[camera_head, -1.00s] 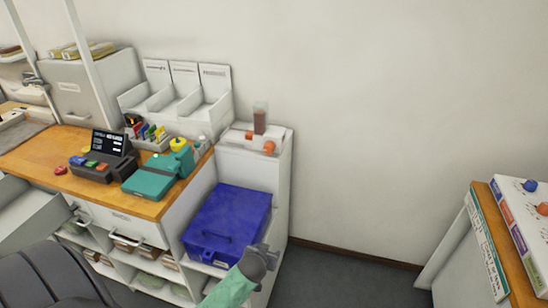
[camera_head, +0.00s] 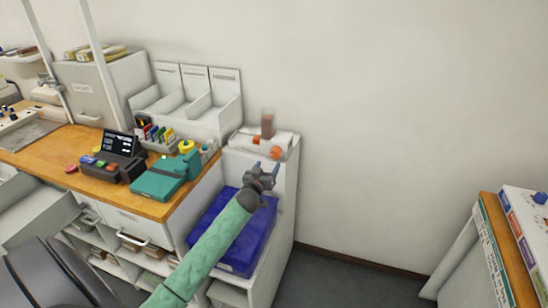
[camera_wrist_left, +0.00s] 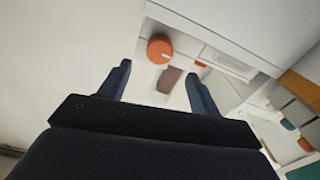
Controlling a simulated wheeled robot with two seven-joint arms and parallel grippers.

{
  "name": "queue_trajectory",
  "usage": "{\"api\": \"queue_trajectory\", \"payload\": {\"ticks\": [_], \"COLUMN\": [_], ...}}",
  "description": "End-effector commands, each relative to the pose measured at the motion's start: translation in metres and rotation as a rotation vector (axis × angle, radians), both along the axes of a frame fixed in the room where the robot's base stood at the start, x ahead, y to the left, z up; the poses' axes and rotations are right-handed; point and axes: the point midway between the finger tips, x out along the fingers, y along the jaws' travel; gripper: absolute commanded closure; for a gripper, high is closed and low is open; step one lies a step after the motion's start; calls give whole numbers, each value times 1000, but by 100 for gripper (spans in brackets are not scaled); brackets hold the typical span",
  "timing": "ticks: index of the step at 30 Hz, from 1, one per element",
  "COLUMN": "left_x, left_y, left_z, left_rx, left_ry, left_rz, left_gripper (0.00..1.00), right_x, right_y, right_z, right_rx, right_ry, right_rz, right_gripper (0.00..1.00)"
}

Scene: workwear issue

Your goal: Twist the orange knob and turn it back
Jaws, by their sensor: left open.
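The orange knob (camera_head: 276,153) sits on the front of a white unit (camera_head: 245,147) on top of the white cabinet at the wall. In the left wrist view the orange knob (camera_wrist_left: 159,48) shows as a round disc beyond the fingertips, near the middle. My left gripper (camera_head: 262,170) is open and empty, just below and in front of the knob in the head view, apart from it. In the left wrist view its two fingers (camera_wrist_left: 158,68) are spread with a gap between them. My right gripper is in neither current view.
A brown container (camera_head: 267,126) stands on the white unit, with a small orange part (camera_head: 256,140) beside it. A blue bin (camera_head: 262,222) lies under my left arm. A teal box (camera_head: 160,183) and dark terminal (camera_head: 113,160) are on the wooden counter. The wall side is clear.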

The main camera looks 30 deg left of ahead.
Motion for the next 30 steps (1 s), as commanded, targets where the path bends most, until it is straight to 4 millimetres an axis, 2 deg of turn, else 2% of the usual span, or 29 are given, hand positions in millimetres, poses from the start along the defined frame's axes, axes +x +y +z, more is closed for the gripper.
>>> {"api": "queue_trajectory", "payload": {"ticks": [2,4,16,22,30], "left_x": [6,14,63,72,73], "left_y": [1,3,15,17,17], "left_z": [3,3,3,0,0], "left_rx": [0,-1,-1,0,0], "left_ry": [-1,0,1,2,2], "left_rz": [0,1,1,1,1], "left_gripper": [37,37,37,37,37], "right_x": [-2,-1,-23,-27,-28], "right_y": [2,5,-16,-20,-21], "right_z": [0,-9,-41,-48,-49], "right_rx": [2,5,-10,-12,-13], "right_ry": [-3,-9,-34,-40,-41], "right_rz": [0,1,11,14,14], "right_gripper": [64,64,64,64,64]}}
